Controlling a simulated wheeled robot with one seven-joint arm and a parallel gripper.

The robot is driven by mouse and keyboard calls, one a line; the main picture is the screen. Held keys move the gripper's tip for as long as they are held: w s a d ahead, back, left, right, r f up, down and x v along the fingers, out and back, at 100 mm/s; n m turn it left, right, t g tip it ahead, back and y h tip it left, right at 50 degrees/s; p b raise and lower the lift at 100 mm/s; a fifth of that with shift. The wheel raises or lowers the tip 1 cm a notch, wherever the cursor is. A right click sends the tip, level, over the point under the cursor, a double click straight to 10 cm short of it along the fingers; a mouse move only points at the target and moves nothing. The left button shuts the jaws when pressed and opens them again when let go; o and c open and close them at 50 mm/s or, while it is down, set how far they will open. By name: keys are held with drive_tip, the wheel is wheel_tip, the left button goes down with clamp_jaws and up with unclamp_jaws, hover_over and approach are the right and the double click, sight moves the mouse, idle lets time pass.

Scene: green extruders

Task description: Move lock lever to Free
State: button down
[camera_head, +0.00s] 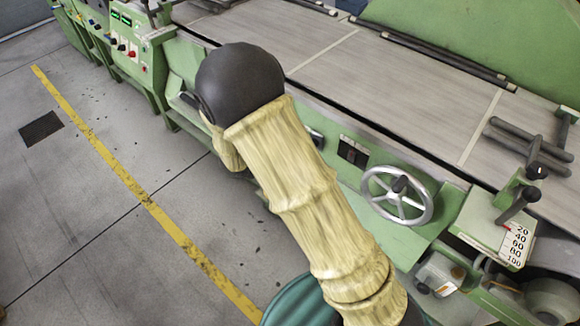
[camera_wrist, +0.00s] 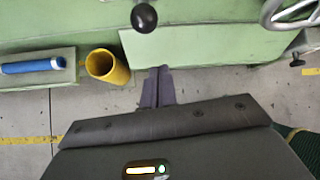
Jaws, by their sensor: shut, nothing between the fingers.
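A black ball knob (camera_wrist: 144,17) on a short dark stem shows at the top of the wrist view, in front of the green machine side. It may be the lock lever, but I cannot tell for sure. My gripper (camera_wrist: 162,70) is shut and empty, its fingers together below the knob in the picture and apart from it. In the head view my arm covers the gripper and this knob. Another black-handled lever (camera_head: 518,204) stands by a white scale (camera_head: 512,247) numbered 20 to 100. No "Free" label is readable in either view.
A metal handwheel (camera_head: 398,195) is on the machine side, also at the wrist view's upper right (camera_wrist: 292,12). A yellow tube (camera_wrist: 107,66) and a blue cylinder (camera_wrist: 33,66) on a green ledge (camera_wrist: 66,75) are left of the fingers. Grey floor (camera_head: 90,230) lies open at left.

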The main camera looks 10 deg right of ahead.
drive_tip(key=v, duration=0.6)
drive_tip(key=shift+r+p, duration=0.2)
drive_tip(key=shift+p, duration=0.2)
drive_tip(key=shift+a, duration=0.1)
drive_tip(key=s+d+r+m+g+y, duration=0.1)
drive_tip(key=s+d+r+m+y, duration=0.4)
drive_tip(key=m, duration=0.9)
drive_tip(key=s+d+r+m+g+y, duration=0.1)
drive_tip(key=s+d+r+m+y, duration=0.15)
drive_tip(key=s+d+m, duration=0.95)
drive_tip(key=w+a+r+m+p, duration=0.1)
drive_tip(key=w+r+p, duration=0.1)
drive_tip(key=r+p, duration=0.4)
drive_tip(key=w+a+r+m+p, duration=0.1)
drive_tip(key=w+a+r+p, duration=0.1)
drive_tip(key=r+p, duration=0.5)
drive_tip(key=shift+w+g+h, duration=0.25)
drive_tip(key=shift+g+h, duration=0.05)
drive_tip(key=shift+h, duration=0.05)
drive_tip(key=shift+r, duration=0.15)
